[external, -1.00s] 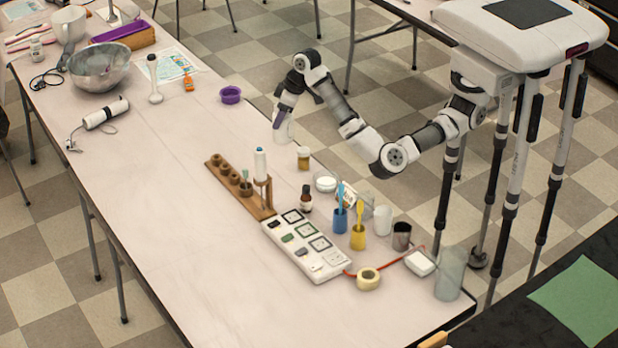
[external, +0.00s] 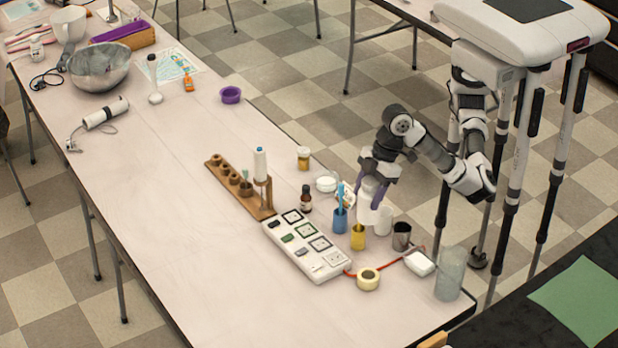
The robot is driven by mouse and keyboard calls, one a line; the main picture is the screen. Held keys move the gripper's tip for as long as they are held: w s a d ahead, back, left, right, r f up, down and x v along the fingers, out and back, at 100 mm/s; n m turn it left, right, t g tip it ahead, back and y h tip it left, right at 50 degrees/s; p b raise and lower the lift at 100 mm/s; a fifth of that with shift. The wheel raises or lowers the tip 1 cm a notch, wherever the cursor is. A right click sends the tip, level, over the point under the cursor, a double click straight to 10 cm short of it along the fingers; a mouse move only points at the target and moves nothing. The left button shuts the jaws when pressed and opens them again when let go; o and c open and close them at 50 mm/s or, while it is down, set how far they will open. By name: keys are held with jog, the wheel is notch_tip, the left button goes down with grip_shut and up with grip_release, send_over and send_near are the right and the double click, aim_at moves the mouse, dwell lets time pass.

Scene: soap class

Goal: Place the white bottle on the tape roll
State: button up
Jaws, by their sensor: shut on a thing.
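The cream tape roll (external: 368,279) lies flat on the table at the right end of the white power strip. My gripper (external: 374,181) is shut on the white bottle (external: 368,191), which hangs roughly upright between the fingers. The bottle is above and behind the yellow cup, up and away from the tape roll, and apart from it. The fingers cover part of the bottle.
The power strip (external: 306,244) lies beside the roll. A blue cup (external: 340,221), yellow cup (external: 358,237), white cup (external: 383,220), dark metal cup (external: 401,236), white box (external: 419,263) and glass beaker (external: 450,273) crowd the area. The table's front left is clear.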

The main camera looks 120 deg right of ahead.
jog(key=shift+s+a+f, duration=0.1)
jog(key=shift+s+a, duration=0.1)
jog(key=shift+a, duration=0.35)
notch_tip(320, 180, down, 20)
jog(key=shift+a+r+p, duration=0.1)
jog(key=shift+r+p, duration=0.05)
jog(key=shift+p, duration=0.85)
jog(key=o, duration=1.1)
jog(key=shift+o, duration=0.2)
